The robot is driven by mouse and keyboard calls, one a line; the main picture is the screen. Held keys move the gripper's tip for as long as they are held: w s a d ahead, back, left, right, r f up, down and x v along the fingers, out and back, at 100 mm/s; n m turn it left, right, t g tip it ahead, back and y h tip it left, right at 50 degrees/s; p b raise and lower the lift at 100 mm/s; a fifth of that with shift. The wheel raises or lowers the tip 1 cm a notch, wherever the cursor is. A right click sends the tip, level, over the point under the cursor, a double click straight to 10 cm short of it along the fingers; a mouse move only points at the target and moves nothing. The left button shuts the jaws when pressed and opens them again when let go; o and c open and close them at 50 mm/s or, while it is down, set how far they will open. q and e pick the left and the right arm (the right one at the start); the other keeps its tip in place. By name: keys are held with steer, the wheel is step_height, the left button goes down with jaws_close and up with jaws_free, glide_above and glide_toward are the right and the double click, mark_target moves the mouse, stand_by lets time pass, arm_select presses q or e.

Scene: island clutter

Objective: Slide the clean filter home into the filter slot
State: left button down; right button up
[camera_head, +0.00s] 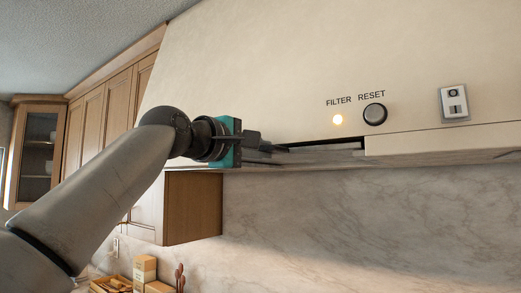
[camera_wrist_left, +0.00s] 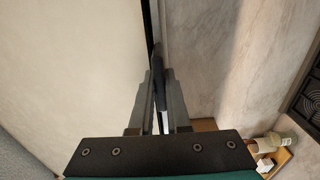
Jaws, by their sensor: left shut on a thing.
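The clean filter (camera_head: 318,154) is a thin, flat, pale grey panel, seen nearly edge-on at the lower edge of the cream range hood (camera_head: 260,60). The filter slot (camera_head: 335,142) shows as a dark, narrow opening above the filter, and the panel appears partly within it; how deep it sits is hidden. My left gripper (camera_head: 265,146) is shut on the filter's left end. In the left wrist view my fingers (camera_wrist_left: 158,88) close on a thin dark edge lying along the hood's rim. My right gripper is not in view.
On the hood front are a lit FILTER lamp (camera_head: 337,120), a RESET knob (camera_head: 375,114) and a small switch plate (camera_head: 454,102). Wooden cabinets (camera_head: 105,110) stand at the left. A marble wall (camera_head: 370,220) lies below the hood.

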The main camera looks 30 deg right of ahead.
arm_select(q)
steer(key=shift+d, duration=0.5)
steer(key=c, duration=0.8)
jaws_free()
steer(key=shift+f, duration=0.1)
